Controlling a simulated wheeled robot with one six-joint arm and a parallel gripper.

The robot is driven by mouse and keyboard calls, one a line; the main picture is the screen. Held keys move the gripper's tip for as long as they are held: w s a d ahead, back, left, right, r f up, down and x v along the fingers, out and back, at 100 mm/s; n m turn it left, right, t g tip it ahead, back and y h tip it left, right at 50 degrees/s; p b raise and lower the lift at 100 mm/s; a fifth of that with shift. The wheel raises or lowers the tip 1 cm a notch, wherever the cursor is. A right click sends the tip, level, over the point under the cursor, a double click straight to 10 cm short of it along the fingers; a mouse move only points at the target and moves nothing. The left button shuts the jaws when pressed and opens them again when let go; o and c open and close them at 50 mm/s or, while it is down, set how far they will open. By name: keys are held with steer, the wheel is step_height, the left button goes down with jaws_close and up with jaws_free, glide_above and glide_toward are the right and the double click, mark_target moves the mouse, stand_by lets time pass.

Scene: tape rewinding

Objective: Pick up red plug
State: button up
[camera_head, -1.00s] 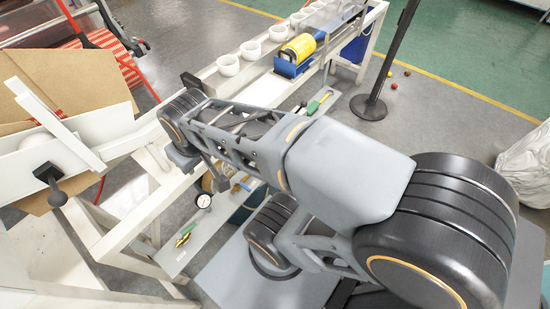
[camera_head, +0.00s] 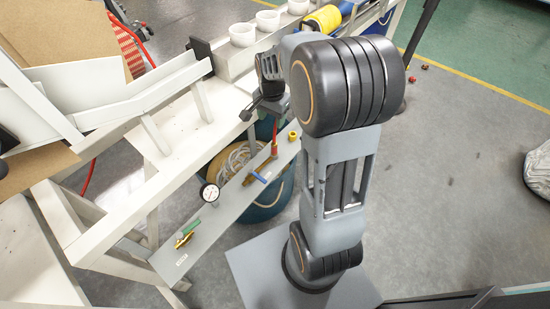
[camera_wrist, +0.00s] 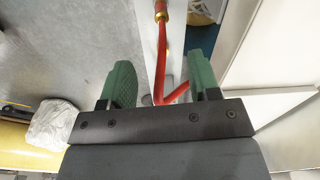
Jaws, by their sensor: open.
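The red plug (camera_wrist: 161,55) is a slim red rod with a brass-coloured fitting at its far end, and a short red branch leans right near my palm. In the wrist view it lies between the two green fingers of my gripper (camera_wrist: 160,68), which are wide apart and empty. The rod is clear of the left finger; I cannot tell whether the branch touches the right one. In the head view the red plug (camera_head: 275,136) stands upright on the grey shelf (camera_head: 222,222), just below my gripper, whose fingers are hard to make out.
A dial gauge (camera_head: 209,195), a green-handled brass piece (camera_head: 187,234), a blue-handled piece (camera_head: 258,177) and a small yellow piece (camera_head: 293,135) sit along the shelf. The white frame (camera_head: 130,205) runs close on the left. White cups (camera_head: 242,34) stand behind.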

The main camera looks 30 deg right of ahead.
steer(key=m+b, duration=0.1)
glide_above(274, 143)
step_height(274, 143, down, 4)
steer(key=shift+w+f, duration=0.15)
steer(key=shift+m, duration=0.3)
step_height(274, 143, down, 7)
steer(key=shift+w+d+r+b, duration=0.1)
steer(key=shift+d+b, duration=0.05)
steer(key=shift+b, duration=0.6)
steer(key=shift+f+b, duration=0.9)
steer(key=shift+f, duration=2.3)
steer(key=shift+c, duration=0.3)
jaws_close()
